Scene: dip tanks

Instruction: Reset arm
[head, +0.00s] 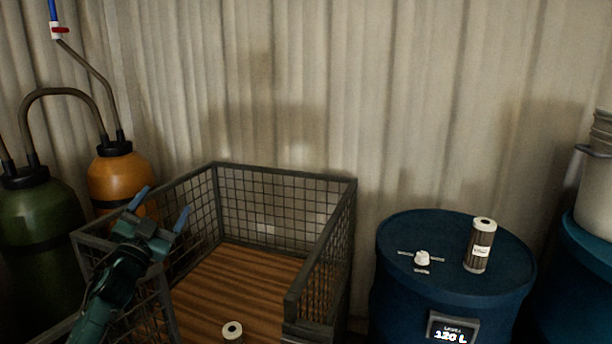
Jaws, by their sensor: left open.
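My left gripper (160,208) comes in from the lower left with its two blue fingertips spread apart. It is open and empty, in front of the left side of a wire mesh crate (286,175). My right gripper is not in view. A filter cartridge with a white end cap (232,330) is in the crate near the bottom edge of the picture, and its lower part is cut off. Another cartridge (480,246) stands upright on a blue drum (400,290).
A small white fitting (422,258) is on the drum lid, left of the cartridge. The drum has a display (452,329) reading 120 L. Green (40,225) and orange (108,176) tanks with pipes stand at left. White buckets (597,190) stand at right. The crate's wooden floor (240,280) is mostly clear.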

